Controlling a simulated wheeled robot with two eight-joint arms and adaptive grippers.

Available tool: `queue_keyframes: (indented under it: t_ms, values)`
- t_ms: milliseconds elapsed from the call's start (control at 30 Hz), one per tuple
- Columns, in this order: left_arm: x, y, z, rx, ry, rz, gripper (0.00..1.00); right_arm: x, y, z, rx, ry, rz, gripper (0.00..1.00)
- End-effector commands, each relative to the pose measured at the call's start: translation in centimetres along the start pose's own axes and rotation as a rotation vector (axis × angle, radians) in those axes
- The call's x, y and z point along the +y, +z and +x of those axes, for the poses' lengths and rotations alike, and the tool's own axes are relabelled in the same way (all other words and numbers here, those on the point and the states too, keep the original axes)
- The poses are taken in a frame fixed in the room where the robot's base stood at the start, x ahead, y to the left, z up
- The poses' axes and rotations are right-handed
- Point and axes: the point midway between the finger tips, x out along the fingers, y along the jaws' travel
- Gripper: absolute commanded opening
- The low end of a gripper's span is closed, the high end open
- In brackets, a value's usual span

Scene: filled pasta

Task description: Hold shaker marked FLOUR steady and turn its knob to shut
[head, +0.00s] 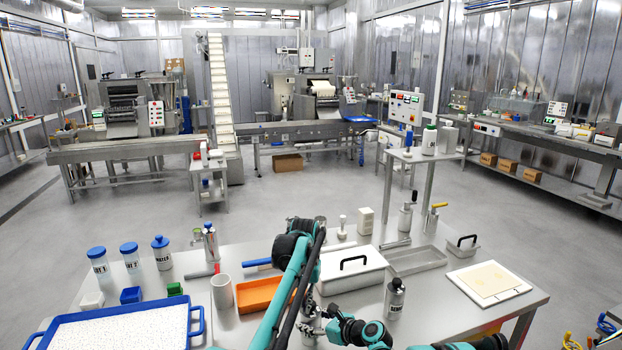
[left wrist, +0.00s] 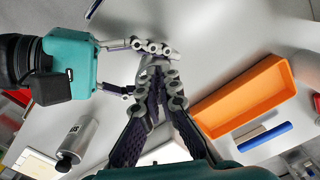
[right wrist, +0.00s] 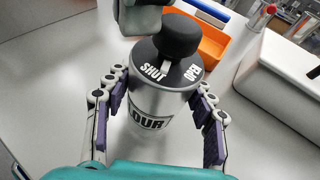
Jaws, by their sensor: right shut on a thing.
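The silver FLOUR shaker (right wrist: 150,108) stands upright between the fingers of my right gripper (right wrist: 160,105), which is shut on its body. Its label is partly cut off. Its black top bears the words SHUT and OPEN, and a light pointer under the black knob (right wrist: 180,36) lies between them, nearer SHUT. My left gripper (left wrist: 158,72) has its fingertips together; in the right wrist view, a grey part of it is close beside the knob at upper left. I cannot tell whether they touch. In the head view, my left arm mostly hides this shaker.
Another silver shaker (head: 394,300) stands to the right on the table. An orange tray (head: 257,296) and a white lidded box (head: 350,272) are close behind my grippers. A board (head: 488,282) lies at the right, and a blue-rimmed tray (head: 62,322) at the left.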

Motion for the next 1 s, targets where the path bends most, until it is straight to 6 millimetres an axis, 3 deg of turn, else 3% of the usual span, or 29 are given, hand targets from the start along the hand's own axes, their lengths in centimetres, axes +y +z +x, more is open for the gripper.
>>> queue_keyframes:
  t_ms: [467, 1000]
  values:
    - [-0.5, 0.6, -0.2, 0.005, -0.001, -0.002, 0.00, 0.2, -0.1, 0.0, 0.002, 0.004, -0.002, 0.14]
    - [-0.3, 0.7, -5.9, 0.002, 0.000, -0.001, 0.00, 0.1, 0.0, 0.0, 0.001, 0.002, -0.001, 0.14]
